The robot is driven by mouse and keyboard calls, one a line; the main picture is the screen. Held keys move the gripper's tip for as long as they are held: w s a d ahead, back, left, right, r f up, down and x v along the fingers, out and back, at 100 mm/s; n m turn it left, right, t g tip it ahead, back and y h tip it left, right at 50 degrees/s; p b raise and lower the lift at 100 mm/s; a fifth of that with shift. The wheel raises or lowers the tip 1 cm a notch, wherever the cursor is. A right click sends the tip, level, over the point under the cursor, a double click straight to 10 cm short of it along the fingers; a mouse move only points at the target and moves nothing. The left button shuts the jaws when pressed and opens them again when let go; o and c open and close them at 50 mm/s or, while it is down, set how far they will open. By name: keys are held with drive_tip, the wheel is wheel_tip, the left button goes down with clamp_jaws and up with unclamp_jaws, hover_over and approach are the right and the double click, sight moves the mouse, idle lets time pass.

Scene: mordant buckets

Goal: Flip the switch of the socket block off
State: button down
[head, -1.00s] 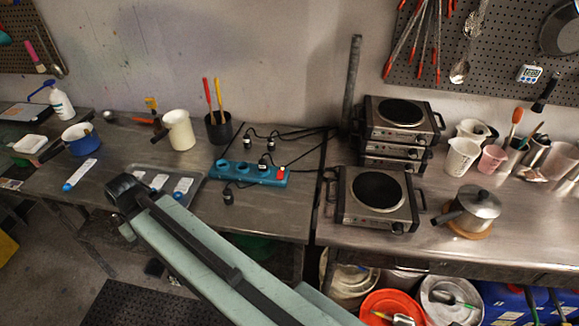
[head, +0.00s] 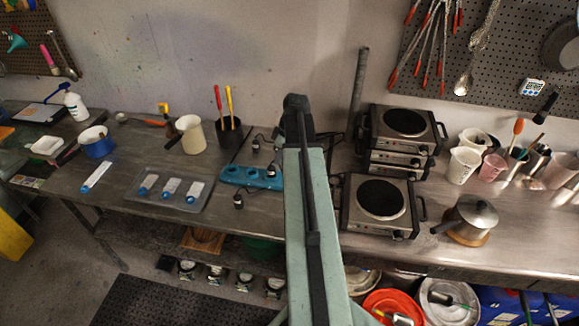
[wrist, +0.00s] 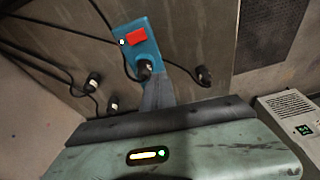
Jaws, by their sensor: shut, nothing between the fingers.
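The blue socket block (head: 243,176) lies on the left table in the head view, with its right end hidden behind my arm. In the wrist view the socket block (wrist: 151,48) shows its end with the red switch (wrist: 136,38) and a black plug (wrist: 144,69) close to it. Which way the switch is tipped I cannot tell. My gripper (wrist: 157,82) is shut and empty, a grey wedge pointing at the block and covering part of it behind the plug. The switch lies beyond the fingertips, a little left. I cannot tell the height gap.
Loose black plugs and cables (wrist: 203,75) lie around the block. Stacked hot plates (head: 404,122) and a single hot plate (head: 381,199) stand right of my arm. A dark cup with brushes (head: 229,135) and a tray (head: 160,186) are to the left.

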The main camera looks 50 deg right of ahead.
drive_tip(key=s+d+r, duration=0.1)
drive_tip(key=s+d, duration=0.2)
drive_tip(key=d, duration=0.3)
drive_tip(key=shift+s+d+r+n+t, duration=0.2)
drive_tip(key=shift+s+d+n+t, duration=0.1)
drive_tip(key=shift+n, duration=0.1)
drive_tip(key=shift+a+f, duration=0.1)
drive_tip(key=shift+f, duration=0.05)
drive_tip(key=b+x, duration=0.9)
drive_tip(key=s+d+b+x, duration=0.1)
drive_tip(key=b+x, duration=0.3)
drive_tip(key=shift+w+f, duration=0.15)
drive_tip(key=shift+f, duration=0.4)
drive_tip(key=shift+r, duration=0.1)
